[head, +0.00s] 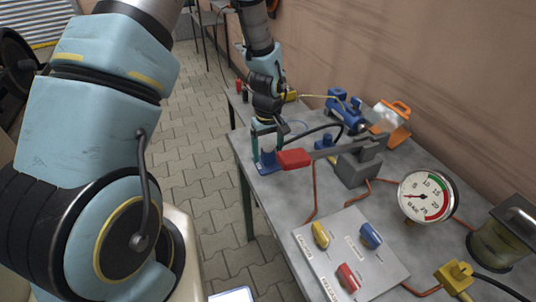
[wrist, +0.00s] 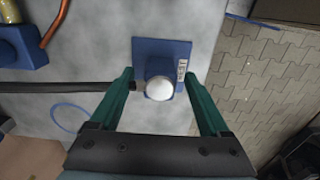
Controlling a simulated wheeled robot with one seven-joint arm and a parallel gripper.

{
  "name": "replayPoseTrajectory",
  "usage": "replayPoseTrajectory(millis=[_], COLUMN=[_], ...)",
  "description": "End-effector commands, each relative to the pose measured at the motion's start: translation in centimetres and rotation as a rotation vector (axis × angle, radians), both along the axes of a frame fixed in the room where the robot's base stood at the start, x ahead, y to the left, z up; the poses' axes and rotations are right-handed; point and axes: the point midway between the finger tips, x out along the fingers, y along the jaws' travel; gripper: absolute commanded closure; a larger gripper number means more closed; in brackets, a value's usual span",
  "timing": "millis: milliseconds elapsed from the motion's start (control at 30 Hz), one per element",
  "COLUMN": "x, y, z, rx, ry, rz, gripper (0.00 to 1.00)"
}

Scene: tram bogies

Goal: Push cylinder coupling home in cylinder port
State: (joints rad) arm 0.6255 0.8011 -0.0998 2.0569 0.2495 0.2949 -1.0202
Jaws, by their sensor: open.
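A blue block with a silver round face (wrist: 159,88) stands on a square blue plate (wrist: 150,48) with a small white label; I take it for the cylinder port. In the head view its plate (head: 268,169) sits at the table's near left corner. A black hose (wrist: 60,86) comes in from the left and ends in a dark fitting (wrist: 135,86) against the block's left side, apparently the coupling; how deep it sits cannot be told. My gripper (wrist: 157,75) is open, its green fingers on either side of the block. In the head view my gripper (head: 267,150) partly hides the block.
A red-handled lever (head: 295,158) reaches close to my gripper from a grey block (head: 358,168). A panel (head: 350,255) with yellow, blue and red knobs and a gauge (head: 427,195) stand nearer. A blue pump (head: 345,108) is behind. Floor lies left of the table edge.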

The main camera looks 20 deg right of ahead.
Motion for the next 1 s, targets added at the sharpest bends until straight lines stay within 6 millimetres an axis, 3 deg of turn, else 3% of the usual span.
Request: replayPoseTrajectory(millis=[267, 900, 1000], x=[0.01, 0.0, 0.01], y=[-0.01, -0.01, -0.01], z=[0.0, 0.01, 0.03], rx=[0.0, 0.0, 0.0], ry=[0.0, 0.0, 0.0], rz=[0.0, -0.001, -0.001], gripper=[0.22, 0.94, 1.0])
